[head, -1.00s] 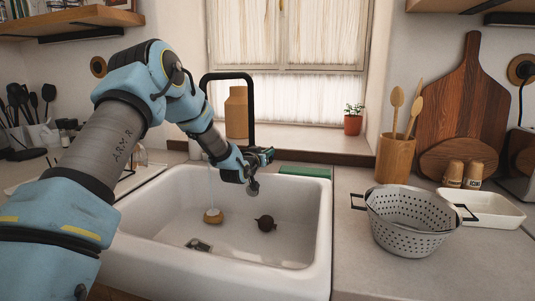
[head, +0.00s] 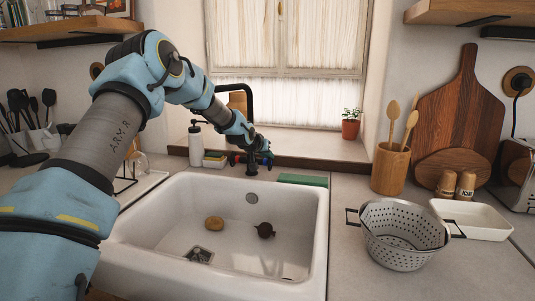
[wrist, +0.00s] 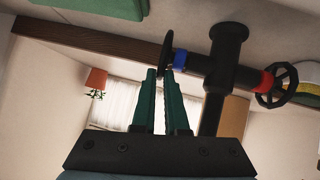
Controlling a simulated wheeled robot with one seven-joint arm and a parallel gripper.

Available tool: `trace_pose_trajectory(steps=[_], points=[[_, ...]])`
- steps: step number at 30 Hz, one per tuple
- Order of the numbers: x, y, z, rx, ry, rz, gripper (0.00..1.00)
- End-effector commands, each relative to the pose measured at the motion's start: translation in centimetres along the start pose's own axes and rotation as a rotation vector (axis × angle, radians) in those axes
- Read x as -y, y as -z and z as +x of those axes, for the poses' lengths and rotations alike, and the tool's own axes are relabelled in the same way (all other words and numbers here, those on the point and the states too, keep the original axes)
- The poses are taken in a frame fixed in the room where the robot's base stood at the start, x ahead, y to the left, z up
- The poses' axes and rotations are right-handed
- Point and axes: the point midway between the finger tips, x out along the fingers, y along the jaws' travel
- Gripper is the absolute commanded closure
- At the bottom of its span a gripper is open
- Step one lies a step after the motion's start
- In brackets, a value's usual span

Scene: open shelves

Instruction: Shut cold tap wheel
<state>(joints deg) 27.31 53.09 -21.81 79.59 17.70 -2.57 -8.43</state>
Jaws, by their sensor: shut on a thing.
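The black tap (head: 251,103) stands behind the white sink (head: 315,225). In the wrist view, its body (wrist: 228,55) carries the cold wheel (wrist: 166,46), seen almost edge-on beside a blue ring (wrist: 180,61). The hot wheel (wrist: 277,86) with a red ring is on the opposite side. My gripper (wrist: 160,72) has its green fingertips at the cold wheel and is shut on its rim. In the head view, my gripper (head: 262,157) is at the tap's base, and the arm partly hides the tap. No water stream shows below the spout.
A tan round item (head: 214,223) and a dark round item (head: 265,230) lie in the sink. A soap bottle (head: 196,142) stands left of the tap, a green block (head: 303,180) right. A colander (head: 400,240) sits on the right counter.

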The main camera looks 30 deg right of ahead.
Motion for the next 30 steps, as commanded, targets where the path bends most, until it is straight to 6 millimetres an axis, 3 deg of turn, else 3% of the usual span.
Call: trace_pose_trajectory(steps=[12, 13, 16, 25, 30], points=[[-0.1, 0.1, 0.0, 0.005, 0.0, -0.001, 1.0], [-0.1, 0.1, 0.0, 0.005, 0.0, -0.001, 0.87], [-0.1, 0.1, 0.0, 0.005, 0.0, -0.001, 0.77], [0.0, 0.1, -0.2, 0.005, 0.0, -0.001, 0.77], [0.1, 0.0, -1.8, 0.004, 0.001, -0.001, 0.77]])
